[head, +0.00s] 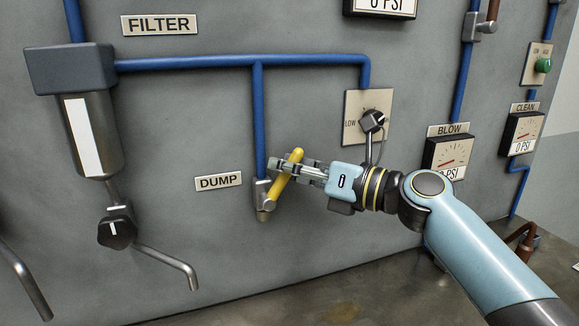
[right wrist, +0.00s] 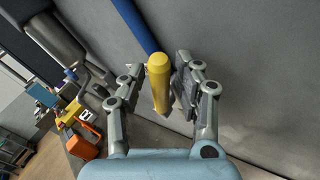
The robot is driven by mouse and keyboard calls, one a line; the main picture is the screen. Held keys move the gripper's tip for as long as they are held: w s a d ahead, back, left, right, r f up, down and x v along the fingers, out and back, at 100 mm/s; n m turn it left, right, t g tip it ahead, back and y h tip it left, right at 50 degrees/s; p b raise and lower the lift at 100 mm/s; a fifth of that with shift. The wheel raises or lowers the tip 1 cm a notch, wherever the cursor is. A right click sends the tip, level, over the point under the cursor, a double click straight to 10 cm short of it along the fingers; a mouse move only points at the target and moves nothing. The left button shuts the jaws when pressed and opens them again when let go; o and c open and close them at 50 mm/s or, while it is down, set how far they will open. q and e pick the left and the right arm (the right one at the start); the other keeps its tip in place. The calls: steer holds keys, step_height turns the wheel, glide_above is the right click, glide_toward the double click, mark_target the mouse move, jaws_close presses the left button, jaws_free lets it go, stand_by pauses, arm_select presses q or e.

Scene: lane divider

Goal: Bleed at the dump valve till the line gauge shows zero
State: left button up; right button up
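The dump valve (head: 264,197) sits at the lower end of a blue pipe, beside the DUMP label (head: 218,181). Its yellow handle (head: 287,172) is tilted, top leaning right in the head view. My right gripper (head: 288,170) is at the handle. In the right wrist view the yellow handle (right wrist: 159,82) stands between the two fingers (right wrist: 158,80), which look apart, with a gap at least on the left side. A gauge (head: 381,5) at the top edge, partly cut off, reads 0 PSI. My left gripper is not in view.
A filter (head: 92,130) with a black knob (head: 117,230) and a bent spout hangs at left. A LOW-marked panel with a black knob (head: 373,121) is just above my right wrist. BLOW (head: 450,155) and CLEAN (head: 522,133) gauges read 0 PSI. A green button (head: 543,65) is at right.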

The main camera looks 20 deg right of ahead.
jaws_close()
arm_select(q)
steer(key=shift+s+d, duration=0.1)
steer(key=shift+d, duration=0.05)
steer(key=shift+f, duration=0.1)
